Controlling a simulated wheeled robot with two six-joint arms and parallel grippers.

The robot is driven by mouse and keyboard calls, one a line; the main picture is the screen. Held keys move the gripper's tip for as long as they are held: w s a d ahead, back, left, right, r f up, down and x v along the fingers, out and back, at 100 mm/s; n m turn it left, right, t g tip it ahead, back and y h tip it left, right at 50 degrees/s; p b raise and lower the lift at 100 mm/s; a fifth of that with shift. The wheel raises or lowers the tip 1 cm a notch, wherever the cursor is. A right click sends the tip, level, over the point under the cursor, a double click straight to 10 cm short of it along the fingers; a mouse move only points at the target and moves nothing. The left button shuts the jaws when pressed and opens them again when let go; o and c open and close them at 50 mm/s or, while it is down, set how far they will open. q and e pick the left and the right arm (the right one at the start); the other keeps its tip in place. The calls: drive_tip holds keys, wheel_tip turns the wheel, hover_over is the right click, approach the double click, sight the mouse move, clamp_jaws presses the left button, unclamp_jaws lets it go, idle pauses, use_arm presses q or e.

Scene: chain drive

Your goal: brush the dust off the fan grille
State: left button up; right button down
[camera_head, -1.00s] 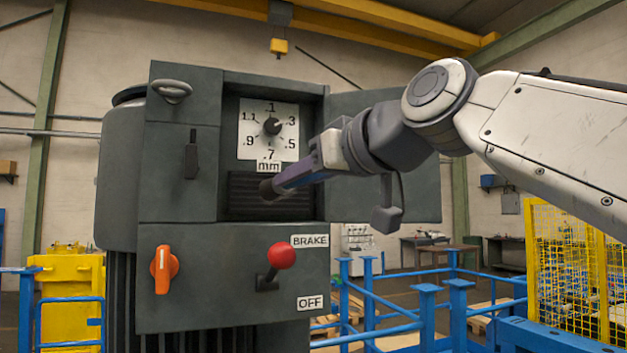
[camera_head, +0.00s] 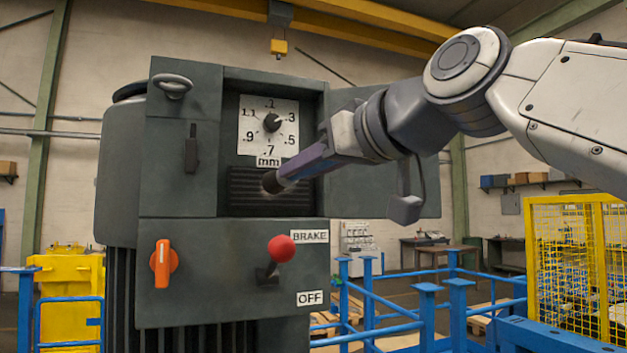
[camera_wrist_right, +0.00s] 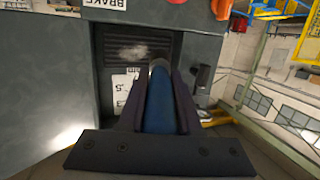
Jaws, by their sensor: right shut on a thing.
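The fan grille (camera_head: 240,191) is a dark slatted panel in a recess of the grey cabinet, below the dial. In the right wrist view the grille (camera_wrist_right: 118,62) shows a pale dust patch (camera_wrist_right: 132,51). My right gripper (camera_head: 306,164) is shut on a brush and points left toward the grille. The brush's dark tip (camera_head: 270,183) is in front of the grille's right part; I cannot tell if it touches. Its blue handle (camera_wrist_right: 160,103) lies between the fingers in the wrist view. My left gripper is not in view.
Above the grille is a dial (camera_head: 271,123) marked in mm. An open door (camera_head: 385,200) stands right of the recess. Below are a red-knobbed brake lever (camera_head: 281,249) and an orange switch (camera_head: 163,263). Blue railings (camera_head: 428,310) stand at the lower right.

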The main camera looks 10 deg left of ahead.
drive_tip(key=w+a+p, duration=0.3)
drive_tip(key=w+a, duration=0.1)
drive_tip(key=w, duration=0.2)
idle(0.4)
drive_tip(key=shift+w+a+p, duration=0.4)
drive_tip(key=shift+w+a, duration=0.1)
drive_tip(key=shift+w, duration=0.15)
idle(0.7)
drive_tip(key=shift+d, duration=0.1)
drive_tip(key=shift+w+d, duration=2.1)
drive_tip(key=shift+d, duration=0.85)
drive_tip(key=s+a, duration=0.4)
drive_tip(key=a, duration=0.2)
drive_tip(key=shift+s, duration=0.1)
